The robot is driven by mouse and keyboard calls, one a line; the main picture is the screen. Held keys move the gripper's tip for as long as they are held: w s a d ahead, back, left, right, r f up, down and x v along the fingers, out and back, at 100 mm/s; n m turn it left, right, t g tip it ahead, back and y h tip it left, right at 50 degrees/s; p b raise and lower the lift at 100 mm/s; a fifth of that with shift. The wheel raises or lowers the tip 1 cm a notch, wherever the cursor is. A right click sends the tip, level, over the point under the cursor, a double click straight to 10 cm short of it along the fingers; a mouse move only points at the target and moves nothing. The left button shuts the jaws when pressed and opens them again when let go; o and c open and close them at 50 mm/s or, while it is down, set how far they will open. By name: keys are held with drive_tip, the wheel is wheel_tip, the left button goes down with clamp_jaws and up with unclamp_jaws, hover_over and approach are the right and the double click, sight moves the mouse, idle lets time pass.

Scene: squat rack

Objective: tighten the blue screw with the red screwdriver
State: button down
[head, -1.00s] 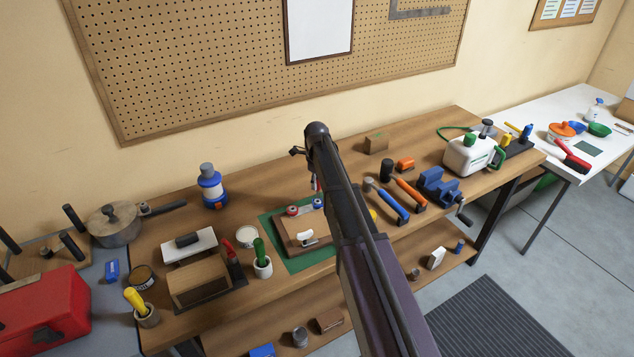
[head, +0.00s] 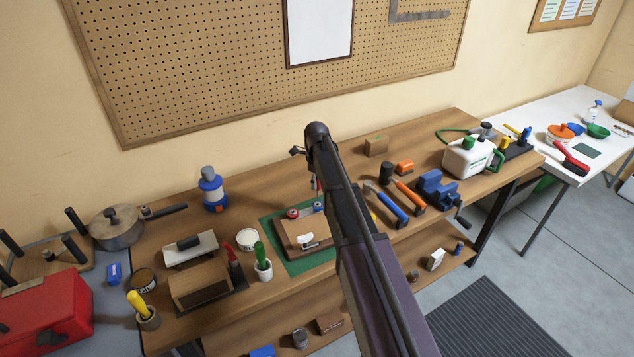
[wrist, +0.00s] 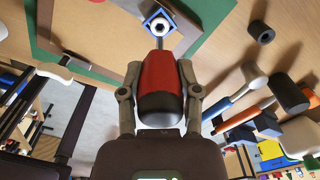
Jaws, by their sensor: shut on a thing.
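In the wrist view my gripper (wrist: 160,92) is shut on the red screwdriver (wrist: 160,78), with its red and black handle between the two fingers. Its far end points at the blue screw (wrist: 158,13), a blue square with a pale ring and dark centre. I cannot tell whether the tip touches the screw. In the head view a small red part of the screwdriver (head: 317,185) shows beside my arm, above the blue screw (head: 318,206). My arm hides most of the gripper there. The screw sits on a wooden block (head: 290,236), beside a red-ringed one (head: 292,213).
The block lies on a green mat (head: 299,267) on the wooden bench. Hammers (head: 392,208) and a blue vise (head: 436,187) are to the right.

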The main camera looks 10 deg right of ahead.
drive_tip(key=shift+r+p, duration=2.1)
drive_tip(key=shift+r, duration=0.15)
wheel_tip(320, 180, down, 6)
drive_tip(key=b, duration=0.6)
drive_tip(key=shift+f, duration=0.25)
drive_tip(key=shift+r, duration=0.15)
wheel_tip(320, 180, up, 5)
drive_tip(key=p, duration=0.4)
drive_tip(key=shift+p, duration=0.35)
